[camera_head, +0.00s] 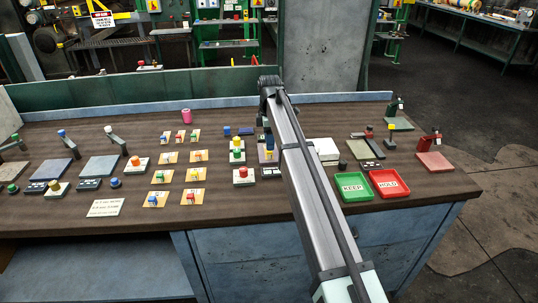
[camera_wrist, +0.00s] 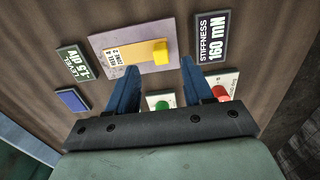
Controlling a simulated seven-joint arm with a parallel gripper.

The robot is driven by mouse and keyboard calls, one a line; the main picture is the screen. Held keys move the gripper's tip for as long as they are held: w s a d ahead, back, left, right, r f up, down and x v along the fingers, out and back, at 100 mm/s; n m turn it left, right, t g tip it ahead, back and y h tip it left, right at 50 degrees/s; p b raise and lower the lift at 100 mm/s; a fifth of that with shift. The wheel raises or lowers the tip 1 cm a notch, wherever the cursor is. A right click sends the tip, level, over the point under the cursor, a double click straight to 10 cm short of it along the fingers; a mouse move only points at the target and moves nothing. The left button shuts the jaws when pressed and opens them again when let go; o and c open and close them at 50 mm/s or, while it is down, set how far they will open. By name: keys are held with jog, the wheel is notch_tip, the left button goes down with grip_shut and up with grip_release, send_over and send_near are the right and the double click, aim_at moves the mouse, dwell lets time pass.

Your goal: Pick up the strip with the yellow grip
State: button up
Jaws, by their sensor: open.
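In the head view, my arm crosses the bench and mostly hides the gripper and the strip.
In the wrist view, a stiffness display (camera_wrist: 211,40) and a level display (camera_wrist: 73,63) flank the plate. Green (camera_wrist: 163,104) and red (camera_wrist: 222,92) buttons sit near the fingers. In the head view, a green KEEP tray (camera_head: 353,199) and red HOLD tray (camera_head: 390,195) stand right of my arm.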

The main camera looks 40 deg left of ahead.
notch_tip(320, 180, down, 5)
jog(key=shift+s+r, duration=0.1)
jog(key=shift+s, duration=0.05)
grip_shut()
dwell(0.5)
